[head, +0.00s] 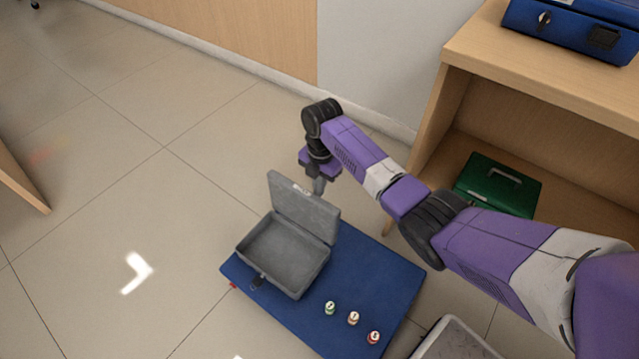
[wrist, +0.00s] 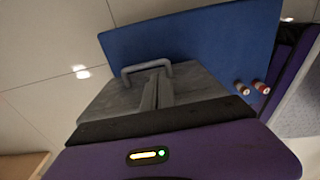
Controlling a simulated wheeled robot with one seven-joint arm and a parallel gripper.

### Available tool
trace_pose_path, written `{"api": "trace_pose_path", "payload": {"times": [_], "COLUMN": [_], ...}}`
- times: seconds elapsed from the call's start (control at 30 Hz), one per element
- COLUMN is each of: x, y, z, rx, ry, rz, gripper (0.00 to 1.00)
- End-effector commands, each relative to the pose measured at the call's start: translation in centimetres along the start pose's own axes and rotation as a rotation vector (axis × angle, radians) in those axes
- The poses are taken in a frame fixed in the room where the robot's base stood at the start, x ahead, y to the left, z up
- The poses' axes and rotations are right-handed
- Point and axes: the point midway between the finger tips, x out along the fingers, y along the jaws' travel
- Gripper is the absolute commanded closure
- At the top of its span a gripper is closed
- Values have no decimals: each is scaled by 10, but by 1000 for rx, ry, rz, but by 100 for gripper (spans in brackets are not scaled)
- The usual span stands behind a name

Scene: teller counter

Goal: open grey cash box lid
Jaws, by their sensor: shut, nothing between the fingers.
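The grey cash box (head: 283,256) sits on a blue mat (head: 375,275) on the floor. Its lid (head: 304,205) stands raised, roughly upright, at the box's far side, and the inside of the box looks empty. My gripper (head: 319,187) is shut and empty, pointing down just behind the lid's upper edge. In the wrist view the closed fingers (wrist: 157,92) are in front of the grey lid (wrist: 200,85) and its carry handle (wrist: 147,68). I cannot tell whether the fingers touch the lid.
Several small capped cylinders stand on the mat, with green (head: 330,307), orange (head: 353,318) and red (head: 374,337) marks. A wooden counter (head: 530,75) at right holds a blue case (head: 575,28) on top and a green box (head: 497,185) inside.

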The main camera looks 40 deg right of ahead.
Motion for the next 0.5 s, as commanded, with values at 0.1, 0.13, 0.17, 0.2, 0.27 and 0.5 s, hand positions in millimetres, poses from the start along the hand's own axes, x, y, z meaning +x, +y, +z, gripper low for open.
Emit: {"api": "trace_pose_path", "payload": {"times": [0.1, 0.13, 0.17, 0.2, 0.27, 0.5], "x": [24, 28, 31, 35, 39, 44], "y": [0, 0, 0, 0, 0, 0], "z": [0, 0, 0, 0, 0, 0], "rx": [-1, -1, -1, -1, -1, -1], "ry": [0, 0, 0, 0, -1, -1], "rz": [-1, -1, -1, -2, -1, 0], "gripper": [100, 100, 100, 100, 100, 100]}}
